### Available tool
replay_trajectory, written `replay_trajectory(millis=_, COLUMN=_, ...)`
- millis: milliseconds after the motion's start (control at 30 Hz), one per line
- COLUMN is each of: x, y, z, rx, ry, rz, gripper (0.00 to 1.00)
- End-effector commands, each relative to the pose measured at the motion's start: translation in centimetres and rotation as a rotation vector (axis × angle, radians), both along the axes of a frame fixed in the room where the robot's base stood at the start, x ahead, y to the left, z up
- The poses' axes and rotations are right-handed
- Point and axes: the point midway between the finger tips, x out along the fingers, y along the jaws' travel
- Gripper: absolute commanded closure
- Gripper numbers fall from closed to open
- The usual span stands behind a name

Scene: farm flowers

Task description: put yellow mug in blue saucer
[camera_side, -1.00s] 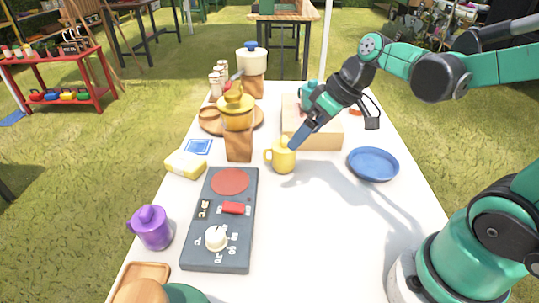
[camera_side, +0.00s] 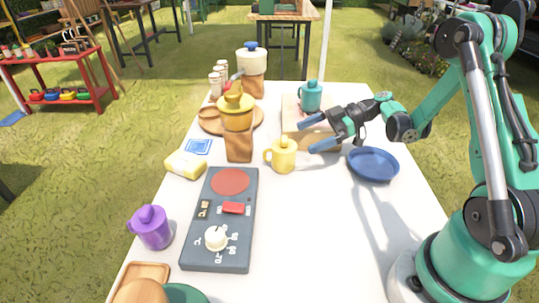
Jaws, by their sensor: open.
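The yellow mug (camera_side: 284,156) stands upright on the white table, right of the grey hot plate's far end, with its handle to the left. The blue saucer (camera_side: 373,165) lies flat and empty near the table's right edge. My gripper (camera_side: 304,136) is open and empty. It reaches in from the right, above the table, with its fingers pointing left toward the mug. The fingers appear apart from the mug, just to its right. My gripper's exact height is hard to tell.
A grey hot plate (camera_side: 221,252) lies in front. A purple mug (camera_side: 152,228) and a sponge (camera_side: 186,164) are at the left. A brown grinder (camera_side: 239,143) stands behind-left of the yellow mug. A beige box (camera_side: 292,112) and teal mug (camera_side: 311,96) are behind my gripper. The table front right is clear.

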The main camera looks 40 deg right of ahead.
Motion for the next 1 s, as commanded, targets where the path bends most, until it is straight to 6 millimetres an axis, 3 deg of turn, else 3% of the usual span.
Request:
replay_trajectory(millis=567, x=3.1, y=5.3, z=-3.9, rx=-0.001, ry=0.002, rz=0.003, gripper=0.00)
replay_trajectory(millis=867, x=3.4, y=5.7, z=-4.1, rx=-0.001, ry=0.002, rz=-0.002, gripper=0.00)
replay_trajectory(millis=1000, x=3.4, y=5.7, z=-4.1, rx=-0.001, ry=0.002, rz=-0.002, gripper=0.40)
